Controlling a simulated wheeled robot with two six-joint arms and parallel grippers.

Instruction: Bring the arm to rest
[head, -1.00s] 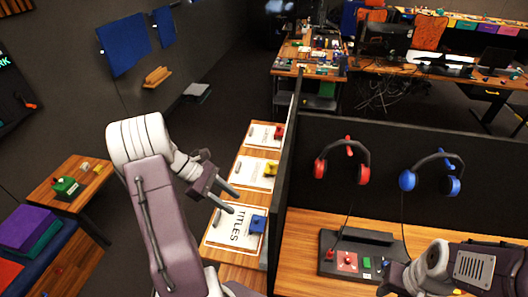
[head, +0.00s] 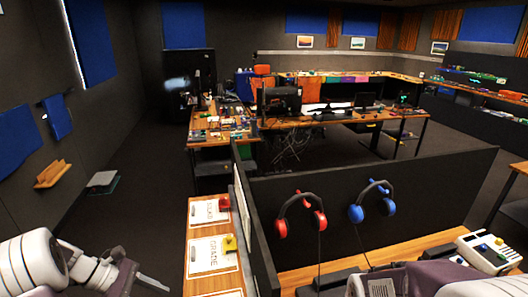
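My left arm comes in at the lower left. Its gripper (head: 146,288) hangs over the dark floor, left of the shelf with the name cards. One finger shows against the floor; the other is mostly cut off by the lower edge. The fingers look apart, and I see nothing between them. My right arm lies across the desk at the lower right, and its fingers are not in view. A dark panel (head: 318,287) on the desk shows only its upper edge; the rest is below the frame or behind my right arm.
Red headphones (head: 300,216) and blue headphones (head: 372,203) hang on the black partition (head: 440,190). A white panel (head: 490,253) with coloured controls sits on the desk at right.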

